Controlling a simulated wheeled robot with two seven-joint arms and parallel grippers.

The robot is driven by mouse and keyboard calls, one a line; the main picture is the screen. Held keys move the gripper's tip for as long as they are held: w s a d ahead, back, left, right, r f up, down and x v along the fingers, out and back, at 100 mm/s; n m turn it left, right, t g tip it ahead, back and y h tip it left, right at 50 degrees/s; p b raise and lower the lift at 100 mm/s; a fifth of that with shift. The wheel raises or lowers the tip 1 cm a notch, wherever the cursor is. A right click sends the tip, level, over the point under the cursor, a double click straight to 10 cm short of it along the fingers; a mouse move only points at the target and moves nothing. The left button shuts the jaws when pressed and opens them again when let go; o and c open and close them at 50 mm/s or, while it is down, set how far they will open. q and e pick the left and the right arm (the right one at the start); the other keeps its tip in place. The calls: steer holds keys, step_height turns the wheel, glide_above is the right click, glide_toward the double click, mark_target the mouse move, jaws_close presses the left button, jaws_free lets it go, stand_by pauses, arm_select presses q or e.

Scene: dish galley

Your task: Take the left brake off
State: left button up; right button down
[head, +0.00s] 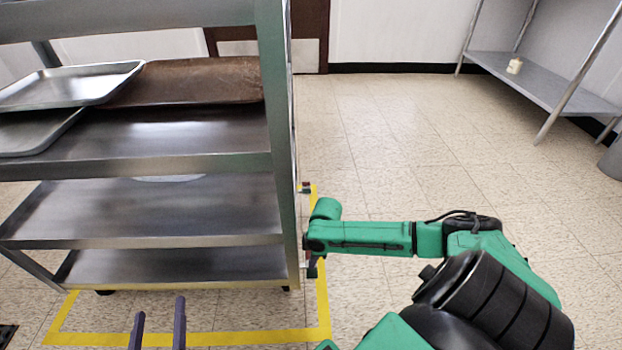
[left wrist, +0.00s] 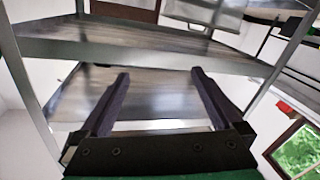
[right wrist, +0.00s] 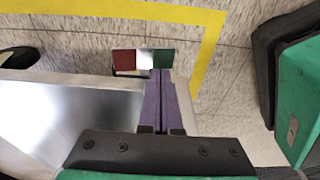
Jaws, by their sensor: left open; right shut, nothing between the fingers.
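A brake tab (right wrist: 143,62), red at its left end, pale in the middle and green at its right end, shows beside the metal rack's lower edge in the right wrist view. My right gripper (right wrist: 160,75) is shut and empty, its purple fingertips at the pale and green part; I cannot tell whether they touch it. In the head view, my right arm's end (head: 313,265) is at the rack's right post, its fingertips hard to make out. My left gripper (head: 158,310) is open and empty in front of the rack (head: 160,262); its spread fingers also show in the left wrist view (left wrist: 158,75).
A small dark and reddish tab (head: 305,187) sits by the rack's right post. Metal trays (head: 75,85) and a brown tray (head: 185,82) lie on an upper shelf. Yellow floor tape (head: 323,300) borders the rack. The floor to the right is clear up to a metal shelf (head: 545,85).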

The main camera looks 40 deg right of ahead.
mark_target(313, 271)
steer(key=shift+r+p, duration=0.6)
steer(key=shift+p, duration=0.05)
steer(key=shift+r+p, duration=0.5)
steer(key=shift+p, duration=0.1)
steer(key=shift+r+p, duration=0.3)
steer(key=shift+p, duration=0.05)
arm_select(q)
steer(key=s+f+g+p, duration=0.2)
steer(key=s+f+g, duration=0.2)
steer(key=s, duration=0.4)
steer(key=shift+s+d+f+g+y, duration=0.25)
steer(key=shift+f+g+y, duration=0.15)
steer(key=shift+f, duration=0.35)
arm_select(e)
steer(key=shift+r, duration=0.85)
arm_select(q)
steer(key=shift+f, duration=0.1)
arm_select(e)
steer(key=shift+s, duration=0.1)
